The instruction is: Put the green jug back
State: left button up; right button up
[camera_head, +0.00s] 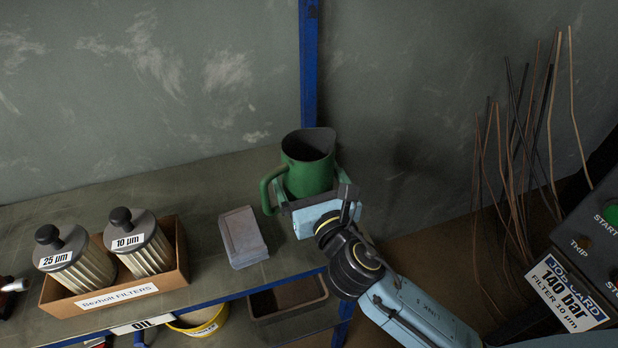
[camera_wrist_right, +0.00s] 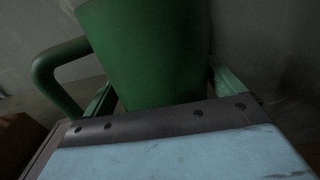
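The green jug (camera_head: 308,172) is upright, with its open mouth up and its handle on the left, at the right end of the bench. My right gripper (camera_head: 312,190) comes from the front right, with one finger on each side of the jug body. In the right wrist view the jug (camera_wrist_right: 150,50) fills the space between the fingers (camera_wrist_right: 165,90), which look pressed against its sides. The jug's base is hidden behind the gripper, so I cannot tell whether it touches the bench. My left gripper is not in view.
A cardboard box (camera_head: 130,292) with two filters stands further left. A blue post (camera_head: 309,65) rises behind the jug. Thin rods (camera_head: 520,150) and a control panel (camera_head: 590,250) are at right.

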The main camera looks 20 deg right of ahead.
jog(key=shift+o, duration=0.3)
jog(key=shift+f, duration=0.1)
jog(key=s, duration=0.8)
jog(key=s+p, duration=0.1)
jog(key=s, duration=0.2)
jog(key=shift+s+d, duration=0.35)
jog(key=shift+s, duration=0.05)
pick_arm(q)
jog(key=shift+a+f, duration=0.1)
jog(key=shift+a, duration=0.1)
pick_arm(e)
jog(key=shift+s, duration=0.8)
